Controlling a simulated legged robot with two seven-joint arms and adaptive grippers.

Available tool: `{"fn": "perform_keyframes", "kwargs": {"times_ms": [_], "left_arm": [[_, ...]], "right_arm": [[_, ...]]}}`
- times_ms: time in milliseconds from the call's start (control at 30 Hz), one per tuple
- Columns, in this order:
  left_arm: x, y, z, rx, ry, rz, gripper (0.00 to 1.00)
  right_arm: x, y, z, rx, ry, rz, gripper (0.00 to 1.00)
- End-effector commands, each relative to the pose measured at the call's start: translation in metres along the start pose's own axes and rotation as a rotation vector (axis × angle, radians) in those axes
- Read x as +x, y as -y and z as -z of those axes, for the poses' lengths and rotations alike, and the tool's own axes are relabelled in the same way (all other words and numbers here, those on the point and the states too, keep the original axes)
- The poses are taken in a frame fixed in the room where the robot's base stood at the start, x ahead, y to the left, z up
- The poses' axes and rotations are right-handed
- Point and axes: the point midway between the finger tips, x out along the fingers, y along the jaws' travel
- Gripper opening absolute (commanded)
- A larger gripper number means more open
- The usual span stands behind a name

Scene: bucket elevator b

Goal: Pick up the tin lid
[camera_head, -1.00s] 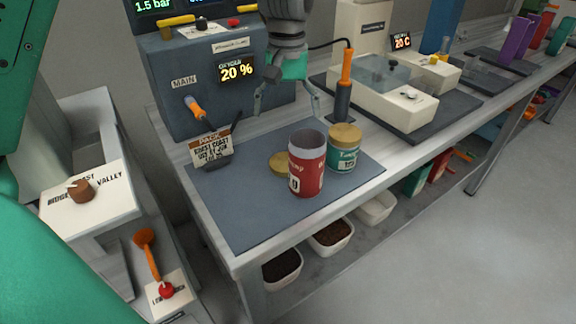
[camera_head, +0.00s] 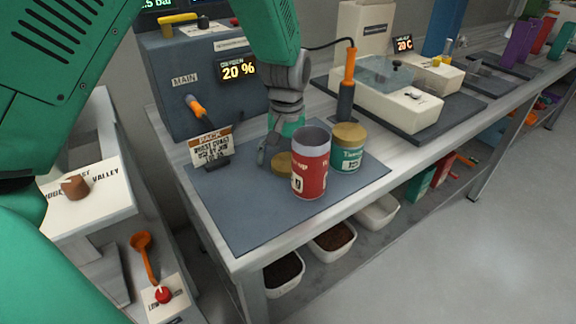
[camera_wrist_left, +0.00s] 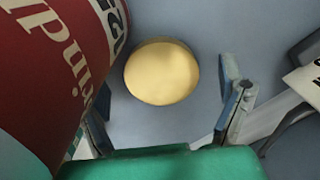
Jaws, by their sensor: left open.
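The gold tin lid (camera_head: 281,163) lies flat on the dark mat, behind and left of the open red tin (camera_head: 311,170), which hides part of it. In the left wrist view the lid (camera_wrist_left: 160,72) is a round yellow disc on the mat. My left gripper (camera_head: 273,160) is low at the lid, pointing down and open. In its wrist view the two fingers (camera_wrist_left: 166,85) stand apart on either side of the lid, with nothing held. The red tin (camera_wrist_left: 50,60) is close beside the left finger in that view. My right gripper is not in view.
A teal tin with a gold lid (camera_head: 348,147) stands right of the red tin. A small sign (camera_head: 211,148) stands left of the gripper, before the grey control box (camera_head: 205,75). The front of the mat (camera_head: 245,215) is clear.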

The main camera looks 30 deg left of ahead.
Motion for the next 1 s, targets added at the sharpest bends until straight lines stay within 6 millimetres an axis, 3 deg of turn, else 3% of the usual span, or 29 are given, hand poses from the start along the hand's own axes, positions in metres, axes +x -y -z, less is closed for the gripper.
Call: {"fn": "perform_keyframes", "kwargs": {"times_ms": [67, 267, 400, 767, 1000], "left_arm": [[0.009, 0.0, 0.0, 0.0, 0.0, 0.0, 0.88], [0.008, 0.0, 0.0, 0.0, -0.002, -0.001, 0.88], [0.008, 0.0, 0.0, 0.0, -0.001, -0.001, 0.47], [0.007, 0.0, 0.0, 0.001, -0.002, -0.001, 0.44], [-0.012, 0.0, 0.001, 0.001, -0.004, -0.002, 0.44]], "right_arm": [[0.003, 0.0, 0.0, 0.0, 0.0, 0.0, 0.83], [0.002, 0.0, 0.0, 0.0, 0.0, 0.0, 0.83], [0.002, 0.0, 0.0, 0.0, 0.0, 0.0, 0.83], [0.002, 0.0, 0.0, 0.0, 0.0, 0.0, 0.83], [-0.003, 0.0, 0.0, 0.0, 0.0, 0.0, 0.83]]}}
